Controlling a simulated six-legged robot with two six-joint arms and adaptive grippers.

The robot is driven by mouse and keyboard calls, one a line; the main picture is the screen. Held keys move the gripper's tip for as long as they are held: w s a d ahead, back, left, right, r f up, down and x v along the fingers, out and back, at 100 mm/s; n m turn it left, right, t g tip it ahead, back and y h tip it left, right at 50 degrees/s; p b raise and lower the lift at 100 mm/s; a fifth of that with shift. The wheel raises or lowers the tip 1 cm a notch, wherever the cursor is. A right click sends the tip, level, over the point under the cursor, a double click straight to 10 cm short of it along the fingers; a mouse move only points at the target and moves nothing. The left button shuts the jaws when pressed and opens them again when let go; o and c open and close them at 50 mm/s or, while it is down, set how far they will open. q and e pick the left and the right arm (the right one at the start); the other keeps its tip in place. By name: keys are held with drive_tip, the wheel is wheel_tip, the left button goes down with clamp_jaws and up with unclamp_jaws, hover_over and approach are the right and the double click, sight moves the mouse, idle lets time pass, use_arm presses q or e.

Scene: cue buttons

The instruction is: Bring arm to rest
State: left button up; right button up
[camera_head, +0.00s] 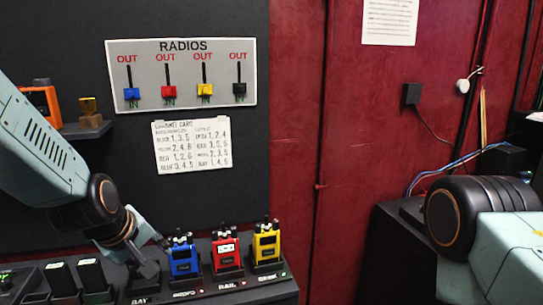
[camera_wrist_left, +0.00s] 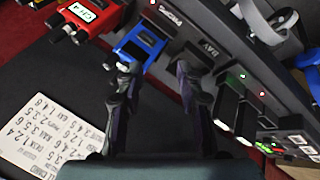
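The blue, red (camera_head: 225,251) and yellow (camera_head: 266,246) radios stand upright in a row on the console. My right arm (camera_head: 480,220) shows at the right edge; its gripper is out of view.
A RADIOS board (camera_head: 181,47) with several coloured sliders and a paper list (camera_head: 191,156) are on the dark wall. Dark upright blocks (camera_head: 92,275) stand on the console at left.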

use_arm(q)
drive_tip(key=s+f+m+g+b, duration=0.15)
drive_tip(key=s+f+m, duration=0.3)
drive_tip(key=f, duration=0.65)
drive_tip(key=s+f+m+b, duration=0.25)
drive_tip(key=s+f, duration=0.35)
drive_tip(key=f, duration=0.4)
drive_tip(key=s+f+m+g+b, duration=0.1)
drive_tip(key=s+f+g+b, duration=0.1)
drive_tip(key=s+f, duration=0.6)
drive_tip(key=s+d+f+m+g+b, duration=0.1)
drive_tip(key=s+f+g+b, duration=0.1)
drive_tip(key=s+f, duration=0.6)
drive_tip(key=s+g, duration=0.1)
drive_tip(key=s, duration=0.6)
drive_tip(key=shift+s+y, duration=0.4)
drive_tip(key=shift+w, duration=0.15)
